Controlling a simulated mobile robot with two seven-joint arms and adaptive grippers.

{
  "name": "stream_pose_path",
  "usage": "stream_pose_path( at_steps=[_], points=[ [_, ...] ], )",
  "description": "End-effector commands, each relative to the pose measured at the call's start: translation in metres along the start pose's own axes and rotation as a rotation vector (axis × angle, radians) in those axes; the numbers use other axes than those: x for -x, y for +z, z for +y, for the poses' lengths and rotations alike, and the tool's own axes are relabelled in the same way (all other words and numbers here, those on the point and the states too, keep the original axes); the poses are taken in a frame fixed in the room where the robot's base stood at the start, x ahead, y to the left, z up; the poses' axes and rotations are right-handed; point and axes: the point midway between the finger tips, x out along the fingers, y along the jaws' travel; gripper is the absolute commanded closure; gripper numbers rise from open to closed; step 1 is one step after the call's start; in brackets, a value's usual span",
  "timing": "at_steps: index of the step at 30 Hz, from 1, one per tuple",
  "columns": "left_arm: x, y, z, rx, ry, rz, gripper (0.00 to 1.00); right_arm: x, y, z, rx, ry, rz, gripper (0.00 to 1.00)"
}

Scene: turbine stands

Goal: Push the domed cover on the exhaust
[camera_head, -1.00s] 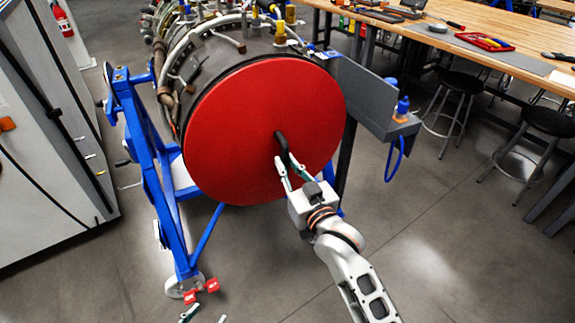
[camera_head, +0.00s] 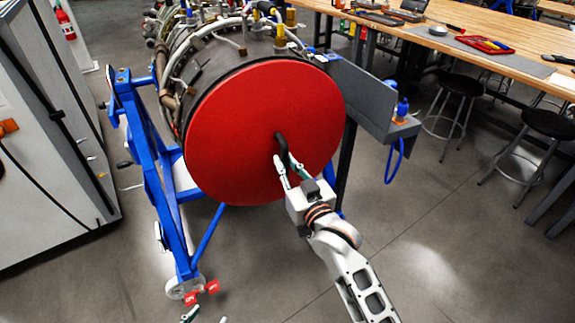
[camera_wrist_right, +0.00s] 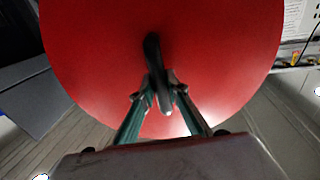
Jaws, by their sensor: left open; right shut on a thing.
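The red domed cover (camera_head: 255,125) sits over the round end of the turbine's exhaust (camera_head: 190,105) and hides the opening. A black handle (camera_head: 281,145) stands out near its middle. My right gripper (camera_head: 284,168) is shut on the handle; in the right wrist view its fingers (camera_wrist_right: 163,95) close on both sides of the handle (camera_wrist_right: 153,55). I cannot tell whether the cover is fully seated. My left gripper (camera_head: 204,317) shows only its fingertips at the bottom edge, open and empty, well apart from the cover.
A blue stand (camera_head: 150,170) carries the turbine. A grey bracket (camera_head: 360,95) with a blue bottle stands to the right. A wooden workbench (camera_head: 470,50) and black stools (camera_head: 548,125) are further right. A white cabinet (camera_head: 50,150) is at left. The floor in front is clear.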

Motion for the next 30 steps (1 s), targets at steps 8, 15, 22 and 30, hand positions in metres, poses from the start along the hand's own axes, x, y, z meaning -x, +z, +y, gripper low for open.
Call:
stream_pose_path(
  at_steps=[8, 15, 22, 30],
  points=[
    [0.0001, -0.0003, 0.0000, 0.000, 0.000, 0.000, 0.52, -0.0039, -0.0101, 0.0007, -0.002, 0.001, 0.017, 1.00],
    [0.0002, -0.0002, 0.0001, 0.000, 0.000, 0.000, 0.52, -0.0031, -0.0072, 0.0005, -0.001, 0.001, 0.012, 0.67],
    [-0.0008, -0.0020, -0.0013, -0.001, -0.002, 0.003, 0.52, -0.0017, -0.0016, 0.0004, 0.001, 0.001, 0.002, 0.61],
    [-0.0007, -0.0017, -0.0011, -0.001, -0.001, 0.003, 0.52, 0.0003, -0.0020, 0.0003, 0.000, 0.000, 0.003, 0.61]
  ],
)
